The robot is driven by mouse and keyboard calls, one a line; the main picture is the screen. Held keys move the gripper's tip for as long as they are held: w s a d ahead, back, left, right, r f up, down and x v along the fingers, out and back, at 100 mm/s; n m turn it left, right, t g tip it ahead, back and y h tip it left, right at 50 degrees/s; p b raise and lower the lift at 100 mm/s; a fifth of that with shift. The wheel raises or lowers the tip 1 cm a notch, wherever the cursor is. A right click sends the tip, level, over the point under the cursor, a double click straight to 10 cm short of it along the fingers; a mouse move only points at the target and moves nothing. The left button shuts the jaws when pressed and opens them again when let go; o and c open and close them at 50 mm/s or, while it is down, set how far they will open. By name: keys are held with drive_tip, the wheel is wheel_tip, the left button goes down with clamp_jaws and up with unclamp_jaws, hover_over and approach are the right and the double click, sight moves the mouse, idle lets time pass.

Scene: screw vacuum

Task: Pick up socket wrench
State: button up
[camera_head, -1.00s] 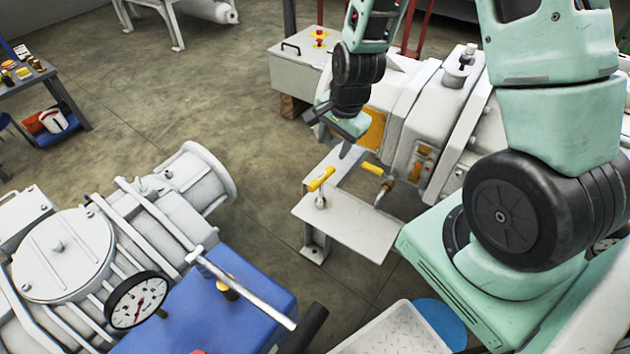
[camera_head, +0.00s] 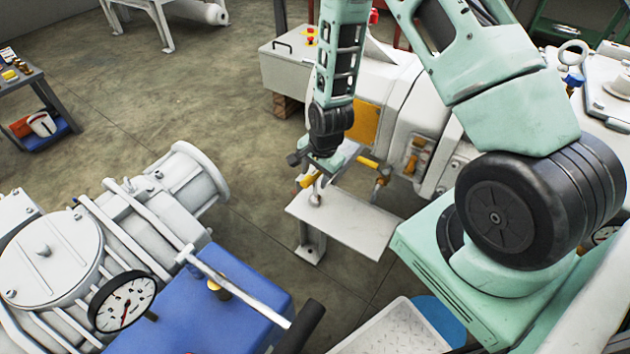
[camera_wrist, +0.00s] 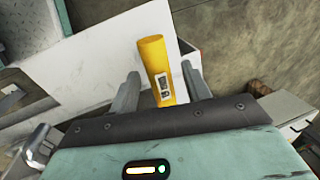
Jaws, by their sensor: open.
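A yellow handle (camera_head: 306,181), which looks like the socket wrench, stands over the white plate (camera_head: 345,222) with a silver end below it. In the wrist view the yellow handle (camera_wrist: 156,62) lies between the two grey fingers of my gripper (camera_wrist: 160,72). A gap shows on both sides of it, and the fingers are open. In the head view my gripper (camera_head: 318,172) is right over the handle and hides part of it. I cannot tell how far above it the fingertips are.
A second yellow handle (camera_head: 368,163) sits just right, by the white machine (camera_head: 400,125). A blue block (camera_head: 235,300) with a silver bar and a grey pump with a gauge (camera_head: 122,302) stand at lower left. Open floor (camera_head: 140,110) lies behind.

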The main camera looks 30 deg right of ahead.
drive_tip(key=shift+w+f, duration=0.1)
drive_tip(key=shift+f, duration=0.3)
clamp_jaws()
drive_tip(key=shift+r, duration=0.1)
wheel_tip(320, 180, up, 10)
drive_tip(key=shift+f+p, duration=0.1)
drive_tip(key=shift+p, duration=0.65)
